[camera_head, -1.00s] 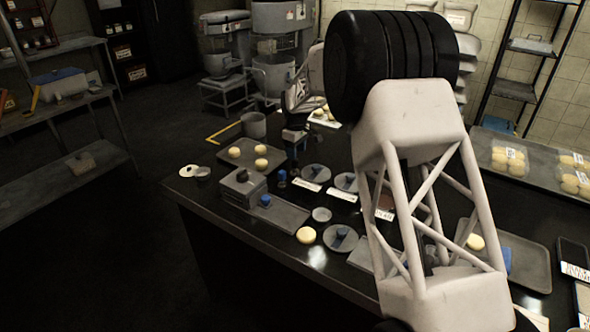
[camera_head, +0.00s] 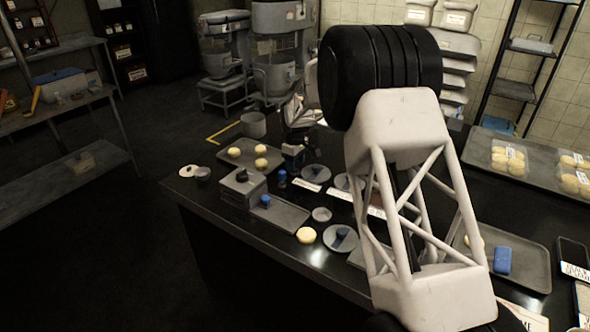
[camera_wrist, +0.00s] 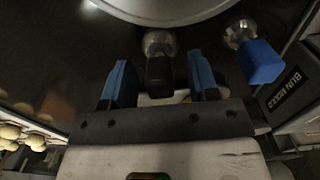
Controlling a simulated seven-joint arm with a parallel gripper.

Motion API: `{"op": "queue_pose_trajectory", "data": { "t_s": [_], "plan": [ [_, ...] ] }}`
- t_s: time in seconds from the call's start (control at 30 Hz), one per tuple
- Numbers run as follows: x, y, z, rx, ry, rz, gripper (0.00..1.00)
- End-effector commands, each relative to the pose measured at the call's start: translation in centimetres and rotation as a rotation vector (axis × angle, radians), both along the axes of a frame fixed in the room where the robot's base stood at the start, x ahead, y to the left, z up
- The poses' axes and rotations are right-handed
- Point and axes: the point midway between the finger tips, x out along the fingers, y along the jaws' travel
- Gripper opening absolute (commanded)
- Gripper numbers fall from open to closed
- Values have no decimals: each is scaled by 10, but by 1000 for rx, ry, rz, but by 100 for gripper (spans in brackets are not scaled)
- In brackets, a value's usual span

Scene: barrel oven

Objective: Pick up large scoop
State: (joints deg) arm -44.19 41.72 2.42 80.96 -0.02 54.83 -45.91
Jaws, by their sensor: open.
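My gripper (camera_wrist: 159,78) is open, its two blue fingers pointing away from the wrist camera. A scoop with a black handle (camera_wrist: 159,70) and a round metal bowl lies between and just beyond the fingers. I cannot tell whether they touch it. A second scoop with a blue handle (camera_wrist: 260,62) and a metal bowl lies to the right of the fingers. Their sizes look close, so I cannot tell for sure which is the large scoop. In the head view my gripper (camera_head: 293,155) is low over the far side of the counter; the scoops there are mostly hidden.
A round metal container (camera_wrist: 165,8) is just beyond the scoops. In the head view a grey pot (camera_head: 253,124), a tray of dough balls (camera_head: 236,153), a grey block (camera_head: 238,193) and round plates crowd the counter. A "BUN" label (camera_wrist: 289,88) stands beside the blue-handled scoop.

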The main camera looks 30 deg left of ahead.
Motion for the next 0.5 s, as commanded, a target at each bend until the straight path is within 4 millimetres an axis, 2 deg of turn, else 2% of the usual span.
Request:
{"op": "queue_pose_trajectory", "data": {
  "t_s": [0.13,0.5],
  "plan": [
    [0,0,-7,2,-2,0,54],
    [0,0,-9,1,-2,0,54]
  ]
}}
